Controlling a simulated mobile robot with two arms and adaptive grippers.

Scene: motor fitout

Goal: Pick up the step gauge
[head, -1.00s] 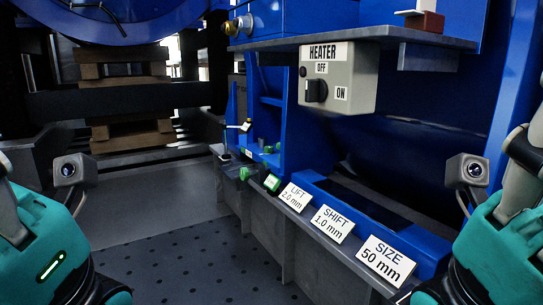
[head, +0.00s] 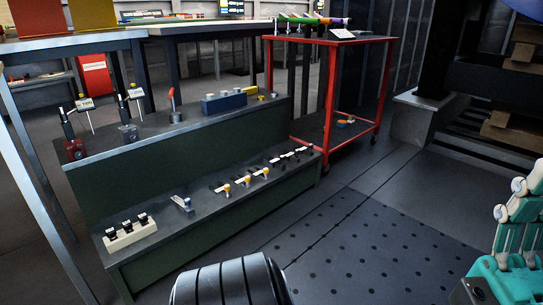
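I cannot tell for sure which piece is the step gauge. Small tools lie on the two-level green bench (head: 190,246). Its lower ledge holds a small blue and pale piece (head: 182,203), a pale block with several black-topped pieces (head: 129,231) and a row of small parts, some yellow-knobbed (head: 226,190). Its upper shelf holds two upright gauge stands (head: 74,136) (head: 127,122), a red-handled tool (head: 175,105) and a blue block (head: 223,103). A teal and white gripper (head: 516,212) is at the right edge, partly cut off and apart from the bench. I see no other gripper.
A red cart (head: 330,127) stands behind the bench's right end, with colored-handled tools (head: 309,20) on top. Grey tables (head: 193,30) stand behind. A black ribbed part (head: 232,283) covers the bottom middle. Dotted floor (head: 370,245) right of the bench is clear.

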